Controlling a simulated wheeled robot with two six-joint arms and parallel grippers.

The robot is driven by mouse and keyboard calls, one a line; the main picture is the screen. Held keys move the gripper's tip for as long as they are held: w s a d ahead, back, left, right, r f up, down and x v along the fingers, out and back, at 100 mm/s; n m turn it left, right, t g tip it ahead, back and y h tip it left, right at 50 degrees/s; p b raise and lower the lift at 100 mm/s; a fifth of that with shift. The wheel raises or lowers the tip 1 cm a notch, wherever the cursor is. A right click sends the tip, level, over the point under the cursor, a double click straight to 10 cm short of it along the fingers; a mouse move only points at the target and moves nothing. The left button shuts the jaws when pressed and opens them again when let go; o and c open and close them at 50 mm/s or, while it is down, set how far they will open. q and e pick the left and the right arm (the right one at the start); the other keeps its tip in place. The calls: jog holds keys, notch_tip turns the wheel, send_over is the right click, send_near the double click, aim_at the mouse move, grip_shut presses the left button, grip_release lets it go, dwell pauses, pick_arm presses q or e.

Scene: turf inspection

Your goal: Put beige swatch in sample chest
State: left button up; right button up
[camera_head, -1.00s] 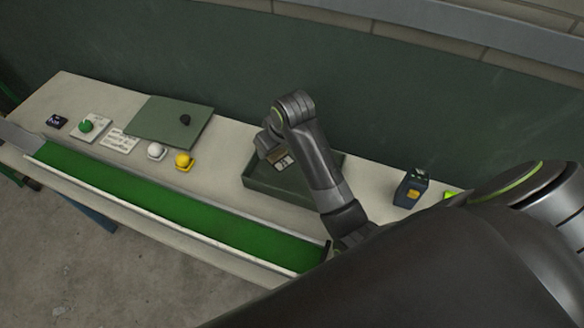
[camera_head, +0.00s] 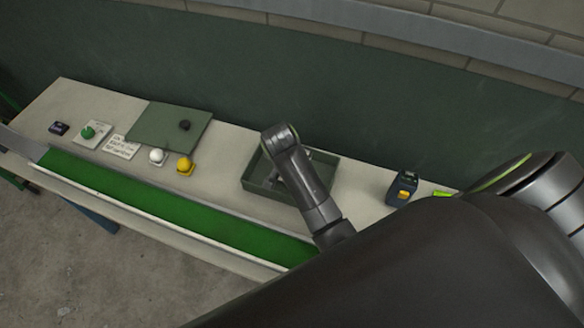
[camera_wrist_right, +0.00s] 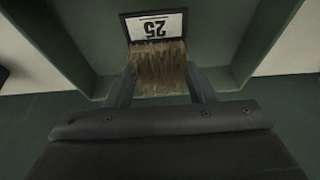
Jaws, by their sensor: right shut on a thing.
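The beige swatch (camera_wrist_right: 158,68), a tuft of dry grass-like fibre with a black-edged "25" label, is between the fingers of my right gripper (camera_wrist_right: 160,88) in the right wrist view. The gripper is shut on it. The sample chest (camera_head: 254,187) is a dark green open box on the bench in the head view. Its inner walls (camera_wrist_right: 78,55) surround the swatch in the right wrist view; I cannot tell whether the swatch touches the floor. In the head view my right wrist hides the swatch. My left gripper is not in view.
A flat green lid with a dark knob (camera_head: 160,128) lies left of the chest. White (camera_head: 157,156) and yellow (camera_head: 184,165) balls sit near it. A dark device with a yellow patch (camera_head: 403,188) stands to the right. A green turf channel (camera_head: 170,205) runs along the front.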

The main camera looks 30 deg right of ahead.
jog(key=shift+f, duration=2.1)
jog(key=shift+f, duration=0.15)
jog(key=o, duration=1)
